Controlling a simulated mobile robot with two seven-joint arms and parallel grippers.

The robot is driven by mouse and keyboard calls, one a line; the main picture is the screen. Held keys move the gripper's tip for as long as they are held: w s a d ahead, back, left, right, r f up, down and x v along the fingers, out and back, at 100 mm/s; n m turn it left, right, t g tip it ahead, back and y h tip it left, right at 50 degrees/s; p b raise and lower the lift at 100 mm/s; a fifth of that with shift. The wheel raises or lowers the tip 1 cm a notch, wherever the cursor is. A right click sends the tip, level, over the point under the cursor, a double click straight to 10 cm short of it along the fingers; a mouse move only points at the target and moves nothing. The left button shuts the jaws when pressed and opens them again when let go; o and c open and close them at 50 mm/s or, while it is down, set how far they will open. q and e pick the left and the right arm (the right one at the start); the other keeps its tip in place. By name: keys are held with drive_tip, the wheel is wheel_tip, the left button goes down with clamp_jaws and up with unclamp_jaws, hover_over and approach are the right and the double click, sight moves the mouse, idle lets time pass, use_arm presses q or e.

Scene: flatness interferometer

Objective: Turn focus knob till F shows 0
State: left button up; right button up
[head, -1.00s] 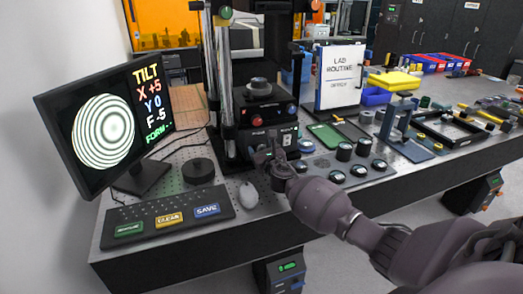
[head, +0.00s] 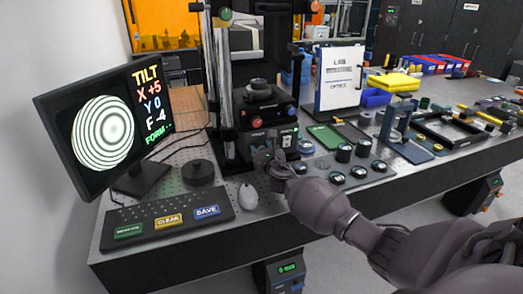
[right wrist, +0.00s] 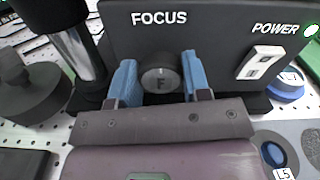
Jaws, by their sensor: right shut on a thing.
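The grey focus knob (right wrist: 161,82), marked F, sits on the dark front panel under the word FOCUS in the right wrist view. My right gripper (right wrist: 160,78) has its blue fingers on either side of the knob and is shut on it. In the head view my right gripper (head: 268,162) is at the front of the interferometer (head: 262,112) and hides the knob. The monitor (head: 105,125) at the left shows X +5, Y 0 and F -4 beside a round pattern of rings. My left gripper is not in view.
A keyboard (head: 133,224) with green, yellow and blue keys, a mouse (head: 248,197) and a dark round puck (head: 198,172) lie left of my right gripper. A tray of several round parts (head: 321,166) is close at its right. A white POWER switch (right wrist: 260,62) is right of the knob.

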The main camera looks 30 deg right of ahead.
drive_tip(key=m, duration=0.7)
drive_tip(key=shift+f+b, duration=0.1)
drive_tip(key=shift+b, duration=0.25)
drive_tip(key=m, duration=0.4)
drive_tip(key=shift+d, duration=0.1)
drive_tip(key=m, duration=0.2)
drive_tip(key=shift+m, duration=0.7)
drive_tip(key=o, duration=0.9)
drive_tip(key=shift+s, duration=0.1)
